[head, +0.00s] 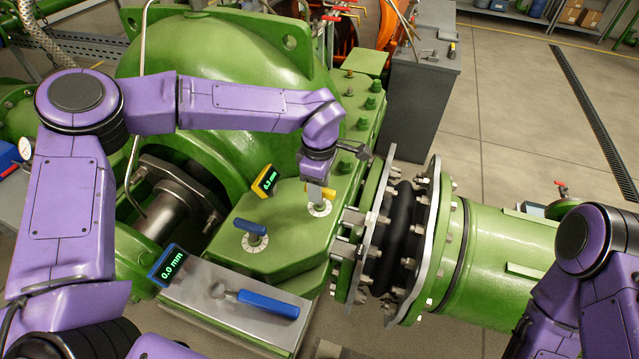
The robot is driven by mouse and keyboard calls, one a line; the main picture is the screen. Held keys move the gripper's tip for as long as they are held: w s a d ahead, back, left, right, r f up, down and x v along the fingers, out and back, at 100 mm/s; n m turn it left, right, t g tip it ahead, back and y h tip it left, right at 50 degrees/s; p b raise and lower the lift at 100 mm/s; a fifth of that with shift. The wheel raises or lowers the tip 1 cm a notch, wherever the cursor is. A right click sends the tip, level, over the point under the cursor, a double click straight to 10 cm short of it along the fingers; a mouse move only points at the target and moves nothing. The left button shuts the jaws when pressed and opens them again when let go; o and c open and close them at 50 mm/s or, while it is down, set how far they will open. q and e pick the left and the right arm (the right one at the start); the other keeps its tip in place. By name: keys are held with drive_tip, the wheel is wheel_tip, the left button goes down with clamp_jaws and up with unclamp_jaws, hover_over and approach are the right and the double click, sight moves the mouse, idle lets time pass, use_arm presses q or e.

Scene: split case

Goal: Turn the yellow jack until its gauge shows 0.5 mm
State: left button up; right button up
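The yellow jack (328,193) stands on the green split case, with a white dial (319,209) around its base. Its yellow-framed gauge (265,181) is tilted on the case; its green digits are too small to read surely. My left gripper (317,188) points down right at the yellow jack's handle and covers most of it. I cannot tell whether its fingers are closed on the handle. The blue jack (250,229) stands to the left with its own dial. Its blue gauge (172,265) reads 0.0 mm. My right gripper is out of view; only its arm shows at the right.
A wrench with a blue handle (268,304) lies on a grey metal plate (207,309) in front of the case. A black flexible coupling (402,239) and green pipe (505,261) lie to the right. A grey cabinet (420,100) stands behind. Open floor is at the far right.

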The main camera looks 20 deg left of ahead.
use_arm(q)
drive_tip(key=shift+r, duration=0.4)
wheel_tip(320, 180, up, 10)
drive_tip(key=b, duration=0.3)
drive_tip(key=shift+f, duration=0.15)
